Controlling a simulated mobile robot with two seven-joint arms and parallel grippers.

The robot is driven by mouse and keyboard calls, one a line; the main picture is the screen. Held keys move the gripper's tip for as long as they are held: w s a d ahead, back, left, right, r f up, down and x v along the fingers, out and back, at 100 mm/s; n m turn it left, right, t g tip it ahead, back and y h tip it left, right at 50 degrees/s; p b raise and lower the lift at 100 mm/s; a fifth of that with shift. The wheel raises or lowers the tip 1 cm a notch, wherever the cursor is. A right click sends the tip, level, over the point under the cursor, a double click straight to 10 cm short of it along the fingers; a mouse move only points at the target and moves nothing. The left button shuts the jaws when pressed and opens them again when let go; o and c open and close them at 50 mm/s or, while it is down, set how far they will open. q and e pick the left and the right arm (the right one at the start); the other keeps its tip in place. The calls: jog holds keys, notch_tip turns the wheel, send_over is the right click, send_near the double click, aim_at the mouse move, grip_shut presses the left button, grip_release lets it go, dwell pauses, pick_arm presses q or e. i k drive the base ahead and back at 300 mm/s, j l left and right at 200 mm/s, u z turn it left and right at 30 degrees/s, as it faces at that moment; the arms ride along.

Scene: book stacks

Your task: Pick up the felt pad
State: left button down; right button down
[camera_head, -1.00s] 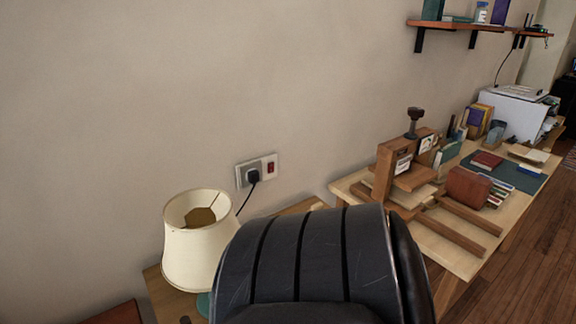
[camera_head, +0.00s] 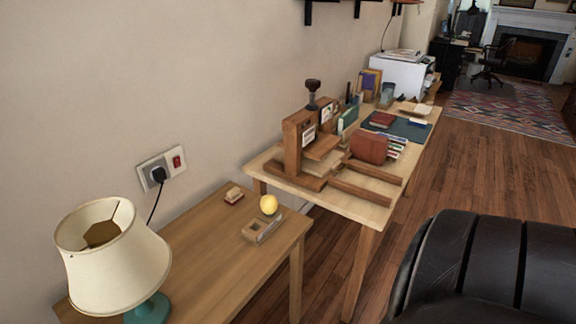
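I cannot pick out the felt pad for certain. A flat dark teal mat (camera_head: 412,131) lies on the far part of the light wooden workbench (camera_head: 377,215), with a red book (camera_head: 382,119) on it. A small light-brown block-like item (camera_head: 233,195) lies on the nearer side table (camera_head: 205,238), too small to name surely. Beside it on that table are a yellow ball (camera_head: 268,204) and a small wooden holder (camera_head: 262,229). Neither of my grippers shows in the head view.
A cream lamp (camera_head: 112,250) with a teal base stands on the side table's left. A black ribbed, padded shape (camera_head: 490,265), like a chair back, fills the lower right. A wooden press (camera_head: 297,146) stands on the workbench. Wooden floor (camera_head: 470,165) is open at right.

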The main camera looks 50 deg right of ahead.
aim_at(235, 196)
jog(key=k+z, duration=0.1)
jog(key=z, duration=1.1)
jog(key=i+l+z, duration=0.1)
jog(key=i+l, duration=0.25)
